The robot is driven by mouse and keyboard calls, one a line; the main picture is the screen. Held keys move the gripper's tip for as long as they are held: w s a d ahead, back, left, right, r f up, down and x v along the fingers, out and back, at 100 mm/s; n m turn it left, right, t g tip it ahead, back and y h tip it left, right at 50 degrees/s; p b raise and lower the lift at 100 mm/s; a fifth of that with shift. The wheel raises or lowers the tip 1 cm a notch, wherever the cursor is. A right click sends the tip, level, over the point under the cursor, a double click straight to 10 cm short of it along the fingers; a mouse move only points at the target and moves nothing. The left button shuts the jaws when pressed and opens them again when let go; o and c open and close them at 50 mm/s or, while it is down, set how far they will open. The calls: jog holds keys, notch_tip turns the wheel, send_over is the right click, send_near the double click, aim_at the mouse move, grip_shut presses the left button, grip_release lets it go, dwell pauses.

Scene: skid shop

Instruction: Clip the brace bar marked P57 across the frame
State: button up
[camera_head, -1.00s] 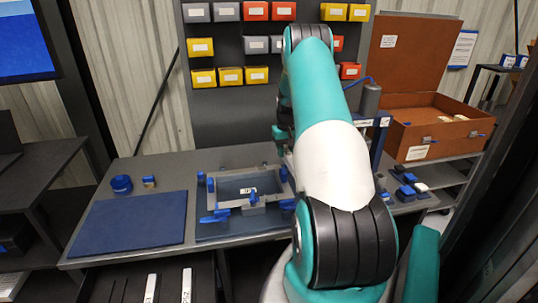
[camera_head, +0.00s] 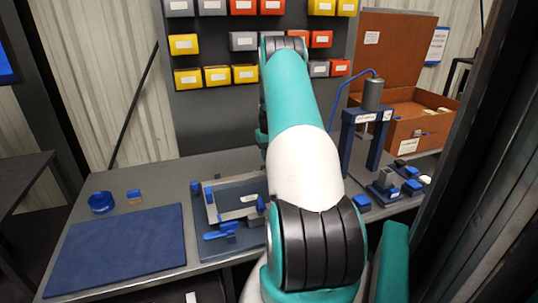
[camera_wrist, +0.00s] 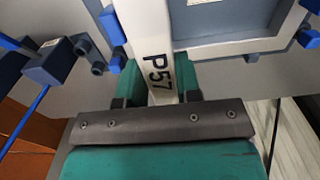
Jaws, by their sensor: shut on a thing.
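The white brace bar (camera_wrist: 150,40) is marked P57 in black and fills the middle of the wrist view. My gripper (camera_wrist: 155,92) is shut on it, with a teal finger on each side of the marked part. The bar runs away from me to the top edge of the picture, so its far end is out of view. The grey frame (camera_wrist: 225,47) lies beyond and to the right of the bar; I cannot tell whether they touch. In the head view my arm hides the gripper, the bar and the right part of the frame (camera_head: 213,209).
A press (camera_head: 373,95) with a blue stand and several small blue-based parts (camera_head: 385,190) are right of my arm. A blue mat (camera_head: 120,250), a blue ring (camera_head: 101,202) and a small block (camera_head: 134,196) are at the left. An open brown case (camera_head: 410,125) stands behind.

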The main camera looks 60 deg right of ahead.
jog(key=shift+w+a+f+b, duration=0.1)
jog(key=shift+w+f+b, duration=0.1)
jog(key=shift+f+b, duration=1.8)
jog(key=shift+w+a+f+b, duration=0.15)
jog(key=shift+f+b, duration=1.15)
jog(key=shift+f, duration=1.3)
jog(key=shift+f+b, duration=0.55)
jog(key=shift+f, duration=0.55)
jog(key=o, duration=1.5)
jog(key=shift+c, duration=0.2)
notch_tip(320, 180, up, 7)
jog(key=p, duration=0.4)
